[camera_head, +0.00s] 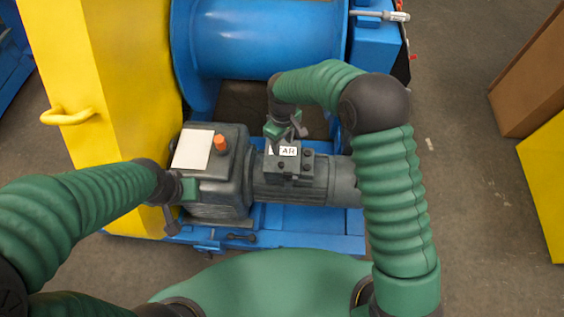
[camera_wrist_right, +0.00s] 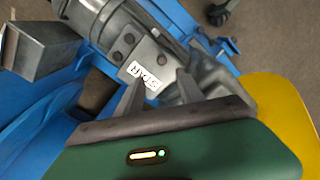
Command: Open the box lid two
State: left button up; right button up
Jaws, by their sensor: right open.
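A grey motor (camera_head: 270,180) carries a small grey box (camera_head: 283,168) on top, with a white label and dark bolts on its lid. The lid looks shut. My right gripper (camera_head: 287,130) is just behind the box in the head view. In the right wrist view its two fingers (camera_wrist_right: 158,88) are apart with nothing held, and the label (camera_wrist_right: 146,76) shows between and beyond them; I cannot tell whether they touch the lid. My left gripper (camera_head: 174,220) is low at the left side of the grey gearbox (camera_head: 212,180); its finger gap is unclear.
An orange cap (camera_head: 220,143) and a pale plate (camera_head: 193,150) sit on the gearbox. A blue drum (camera_head: 262,40) stands behind, and a yellow guard (camera_head: 120,90) with a handle stands left. A blue base (camera_head: 305,222) lies underneath. Open floor (camera_head: 455,150) is at right.

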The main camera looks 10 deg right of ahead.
aim_at(281, 163)
jog(key=f, duration=0.4)
jog(key=f+b, duration=0.1)
jog(key=f, duration=0.3)
jog(key=a+f, duration=0.1)
jog(key=f, duration=0.3)
jog(key=shift+f, duration=0.1)
pick_arm(q)
jog(key=shift+a+f, duration=0.2)
jog(key=shift+f, duration=0.7)
pick_arm(e)
jog(key=shift+d+f, duration=0.2)
jog(key=shift+f, duration=0.15)
jog(key=shift+a, duration=0.1)
jog(key=c, duration=0.7)
pick_arm(q)
jog(key=shift+a, duration=0.15)
pick_arm(e)
grip_shut()
